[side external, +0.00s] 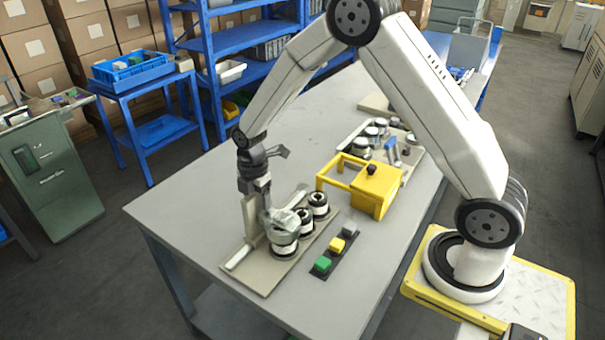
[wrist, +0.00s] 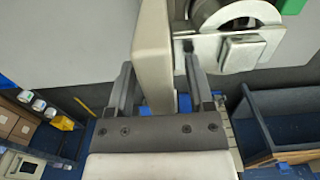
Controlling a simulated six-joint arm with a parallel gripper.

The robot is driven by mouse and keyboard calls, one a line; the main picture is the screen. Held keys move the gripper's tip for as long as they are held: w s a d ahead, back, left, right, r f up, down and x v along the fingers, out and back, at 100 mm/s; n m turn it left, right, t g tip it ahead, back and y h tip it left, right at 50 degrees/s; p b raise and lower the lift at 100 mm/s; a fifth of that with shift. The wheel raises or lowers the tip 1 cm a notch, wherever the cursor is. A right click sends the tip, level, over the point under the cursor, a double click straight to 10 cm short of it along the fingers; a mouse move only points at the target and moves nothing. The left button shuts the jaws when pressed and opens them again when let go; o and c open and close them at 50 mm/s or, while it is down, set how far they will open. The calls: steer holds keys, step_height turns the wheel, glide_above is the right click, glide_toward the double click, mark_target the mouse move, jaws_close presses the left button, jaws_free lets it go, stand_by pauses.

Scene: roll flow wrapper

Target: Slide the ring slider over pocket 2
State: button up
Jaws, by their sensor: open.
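The ring slider (side external: 277,220) is a pale grey-green ring piece at the near end of a beige base plate (side external: 266,285). It sits over the nearest of three black-and-white round pockets, with the middle pocket (side external: 303,220) and far pocket (side external: 318,203) uncovered. A beige upright (side external: 249,221) stands beside it. My gripper (side external: 256,192) is low at the upright and slider. In the wrist view, the open jaws (wrist: 158,72) straddle the beige upright (wrist: 153,45), with gaps visible. The slider's ring and plate (wrist: 235,48) show just right of the right finger. Exact contact cannot be told.
A rail (side external: 239,257) runs along the plate's left side. A button strip with a green button (side external: 322,264) lies to the right. A yellow frame and box (side external: 372,190) stand behind it, near a tray of round parts (side external: 408,160). The grey table (side external: 170,208) is clear at left.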

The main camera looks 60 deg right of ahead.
jaws_close()
stand_by(1.4)
